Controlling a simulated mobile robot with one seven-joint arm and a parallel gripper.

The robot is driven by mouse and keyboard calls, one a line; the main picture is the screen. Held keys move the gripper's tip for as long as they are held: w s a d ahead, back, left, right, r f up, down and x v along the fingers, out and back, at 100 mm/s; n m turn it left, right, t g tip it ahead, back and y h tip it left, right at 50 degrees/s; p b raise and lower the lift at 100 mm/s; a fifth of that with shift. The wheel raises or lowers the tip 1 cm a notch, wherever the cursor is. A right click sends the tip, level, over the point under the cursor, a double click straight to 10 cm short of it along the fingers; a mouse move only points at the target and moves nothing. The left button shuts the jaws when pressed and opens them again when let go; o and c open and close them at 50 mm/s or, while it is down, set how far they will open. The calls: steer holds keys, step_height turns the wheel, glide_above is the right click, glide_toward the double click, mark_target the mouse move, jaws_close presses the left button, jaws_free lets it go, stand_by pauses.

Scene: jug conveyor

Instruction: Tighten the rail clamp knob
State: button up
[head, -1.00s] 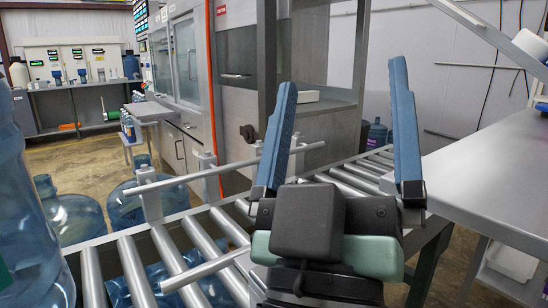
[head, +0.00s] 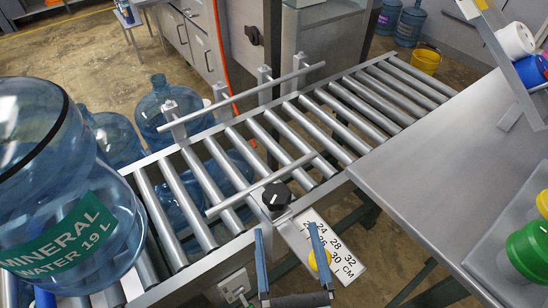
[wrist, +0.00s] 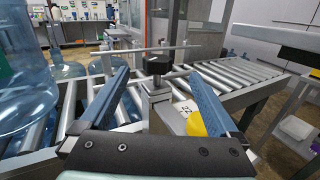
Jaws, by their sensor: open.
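The black rail clamp knob (head: 276,196) with a white line on top sits on a metal post at the near side of the roller conveyor. It joins the near guide rail (head: 235,200). The knob also shows in the wrist view (wrist: 157,64), upright between and beyond my fingertips. My gripper (head: 287,231) is open and empty, with its blue fingers spread on the near side of the knob, apart from it. A white centimetre scale (head: 345,262) is beside the post, with a yellow pointer (head: 317,259) partly hidden by my right finger.
A large blue water jug (head: 60,190) stands on the rollers at left. The far guide rail (head: 240,97) crosses behind. A steel table (head: 440,170) is at right, with a green-lidded container (head: 530,248). The rollers (head: 370,105) right of the knob are bare.

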mark_target(275, 184)
steer(key=shift+n, duration=0.3)
steer(key=w+p, duration=0.1)
steer(key=w, duration=0.3)
steer(key=w+a+p, duration=0.1)
steer(key=w, duration=0.3)
steer(key=w+a+p, duration=0.1)
steer(key=w, duration=0.3)
steer(key=shift+w+a+f+p, duration=0.15)
steer(key=shift+a+f+p, duration=0.05)
steer(key=shift+f+p, duration=0.15)
steer(key=c, duration=1.4)
steer(key=shift+o, duration=0.2)
